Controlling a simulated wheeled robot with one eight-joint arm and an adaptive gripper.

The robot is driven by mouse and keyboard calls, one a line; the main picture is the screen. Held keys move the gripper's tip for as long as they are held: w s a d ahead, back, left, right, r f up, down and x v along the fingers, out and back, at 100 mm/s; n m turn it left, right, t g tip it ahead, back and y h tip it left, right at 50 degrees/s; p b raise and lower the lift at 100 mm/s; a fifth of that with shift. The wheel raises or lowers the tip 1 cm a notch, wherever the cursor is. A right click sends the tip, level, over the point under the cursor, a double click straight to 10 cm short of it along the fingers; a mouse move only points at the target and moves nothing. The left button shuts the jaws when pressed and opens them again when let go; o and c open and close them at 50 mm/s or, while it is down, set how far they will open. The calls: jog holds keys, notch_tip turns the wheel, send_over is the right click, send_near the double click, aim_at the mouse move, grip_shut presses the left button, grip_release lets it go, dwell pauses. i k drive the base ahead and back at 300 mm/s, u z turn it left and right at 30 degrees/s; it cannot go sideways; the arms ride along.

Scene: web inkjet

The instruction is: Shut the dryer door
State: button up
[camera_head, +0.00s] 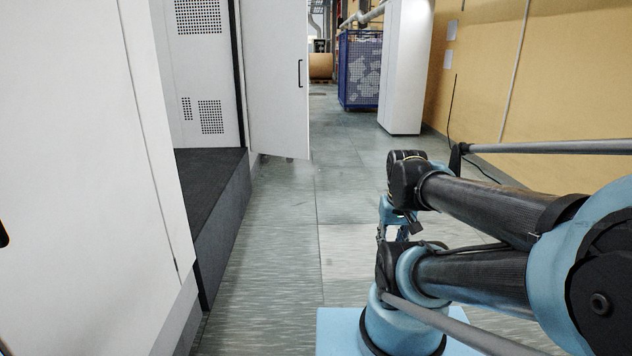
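A tall white door (278,75) with a black vertical handle (300,73) stands swung open, ahead and left of centre. It projects into the aisle from a white cabinet, which I take to be the dryer (200,75). Beside it the cabinet front is open, with perforated panels and a dark floor ledge (212,190). My arm is folded at the right of the view. The end of my arm, around my gripper (396,218), points down and is partly hidden by my own arm joint. It is well apart from the door. Its fingers cannot be made out.
A white cabinet panel (80,190) stands close at the left. A blue mesh cart (360,70) and a white cabinet (407,65) stand farther back. A yellow wall (560,80) runs along the right. The grey floor (285,235) between is clear.

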aim_at(275, 33)
jog(key=i, duration=4)
jog(key=u, duration=0.7)
